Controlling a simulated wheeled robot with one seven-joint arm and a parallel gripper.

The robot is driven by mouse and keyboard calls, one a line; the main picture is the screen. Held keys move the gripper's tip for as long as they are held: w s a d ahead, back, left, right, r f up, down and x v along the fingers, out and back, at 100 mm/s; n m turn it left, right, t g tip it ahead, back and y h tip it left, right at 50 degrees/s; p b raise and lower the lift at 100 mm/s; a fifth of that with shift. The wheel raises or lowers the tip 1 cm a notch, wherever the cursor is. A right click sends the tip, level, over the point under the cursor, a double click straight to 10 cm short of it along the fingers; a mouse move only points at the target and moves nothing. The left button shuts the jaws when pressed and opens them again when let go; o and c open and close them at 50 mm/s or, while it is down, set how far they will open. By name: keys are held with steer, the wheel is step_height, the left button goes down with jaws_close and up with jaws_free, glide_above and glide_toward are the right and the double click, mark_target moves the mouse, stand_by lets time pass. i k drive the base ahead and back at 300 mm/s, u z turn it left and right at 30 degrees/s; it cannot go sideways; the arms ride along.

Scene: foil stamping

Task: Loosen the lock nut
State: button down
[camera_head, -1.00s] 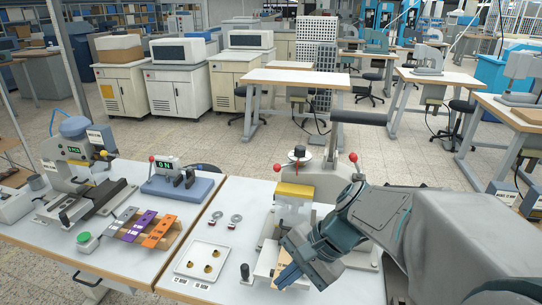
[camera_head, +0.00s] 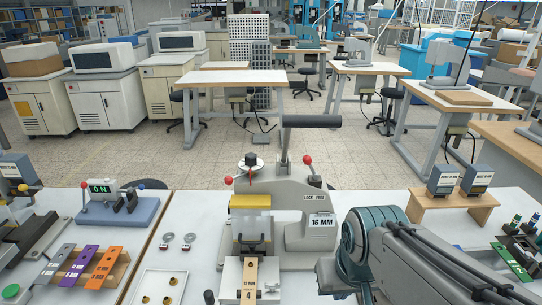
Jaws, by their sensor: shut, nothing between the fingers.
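A grey stamping press (camera_head: 285,190) stands on the white table in the head view, with a black-gripped lever (camera_head: 312,121) on top. A round dial-like part (camera_head: 250,163) sits above its yellow block (camera_head: 250,202), with a red ball (camera_head: 228,181) on its left. Another red ball (camera_head: 307,160) is on the right. I cannot tell for sure which part is the lock nut. A label (camera_head: 313,196) reads "LOCK FREE", above a "16 MM" sign (camera_head: 321,220). My arm reaches in at the lower right, right of the press and apart from its top. My gripper's fingers do not show.
A tan tag (camera_head: 249,280) marked 4 lies on the press bed. Left are a white tray (camera_head: 158,288) with brass pieces and a rack with coloured strips (camera_head: 85,267). Right are a wooden stand (camera_head: 452,206) with two boxes and a green board (camera_head: 512,262).

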mark_target(228, 181)
steer(key=z, duration=1.15)
steer(key=k, duration=1.05)
steer(key=u, duration=1)
steer(key=i, duration=1)
steer(key=u, duration=0.05)
